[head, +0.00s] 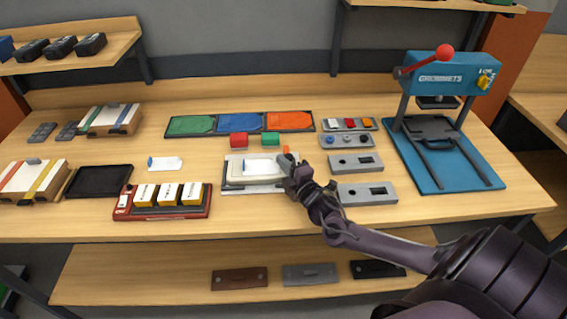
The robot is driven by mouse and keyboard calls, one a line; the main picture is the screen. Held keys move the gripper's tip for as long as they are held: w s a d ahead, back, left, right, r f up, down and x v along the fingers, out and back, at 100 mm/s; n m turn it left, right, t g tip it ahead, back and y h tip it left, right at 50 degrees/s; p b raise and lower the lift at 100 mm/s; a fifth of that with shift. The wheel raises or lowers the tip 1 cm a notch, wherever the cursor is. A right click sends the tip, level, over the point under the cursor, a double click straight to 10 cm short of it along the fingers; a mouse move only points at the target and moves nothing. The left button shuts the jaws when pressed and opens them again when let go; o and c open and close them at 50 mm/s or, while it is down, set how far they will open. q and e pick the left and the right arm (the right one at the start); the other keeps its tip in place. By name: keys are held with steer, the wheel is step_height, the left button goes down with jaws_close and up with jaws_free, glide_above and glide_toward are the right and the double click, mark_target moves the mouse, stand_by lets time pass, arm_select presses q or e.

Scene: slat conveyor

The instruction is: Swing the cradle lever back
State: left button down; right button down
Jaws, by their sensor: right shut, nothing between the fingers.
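A grey cradle (233,186) sits mid-table with a pale, rounded device lying in it. A small orange piece (286,150), which looks like the tip of the cradle's lever, stands up at its back right corner. My right gripper (288,168) is at the cradle's right end, just in front of the orange tip. It is shut with nothing held, and it hides the lower part of the lever. I cannot tell whether the fingers touch the lever. My left gripper is not in view.
A blue grommet press (430,75) with a red-knobbed handle stands at the right. Grey slotted blocks (362,193) lie close to my right wrist.

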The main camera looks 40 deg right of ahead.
steer(key=shift+s+d+n+y, duration=0.15)
steer(key=shift+d+n+y, duration=0.15)
steer(key=shift+y, duration=0.2)
steer(key=shift+s+d+n+y, duration=0.2)
steer(key=shift+n+y, duration=0.1)
steer(key=shift+y, duration=0.2)
steer(key=shift+s+d+n+y+b, duration=0.2)
steer(key=shift+d+n+y+b, duration=0.2)
steer(key=shift+y, duration=0.3)
steer(key=shift+s+d+n+y+b, duration=0.25)
steer(key=shift+d+n+y, duration=0.2)
steer(key=shift+y, duration=0.25)
steer(key=shift+s+d+f, duration=0.1)
steer(key=shift+d, duration=0.05)
steer(key=shift+s+d, duration=0.25)
steer(key=shift+d, duration=0.8)
step_height(320, 180, up, 20)
steer(key=p, duration=0.1)
steer(key=shift+p, duration=0.35)
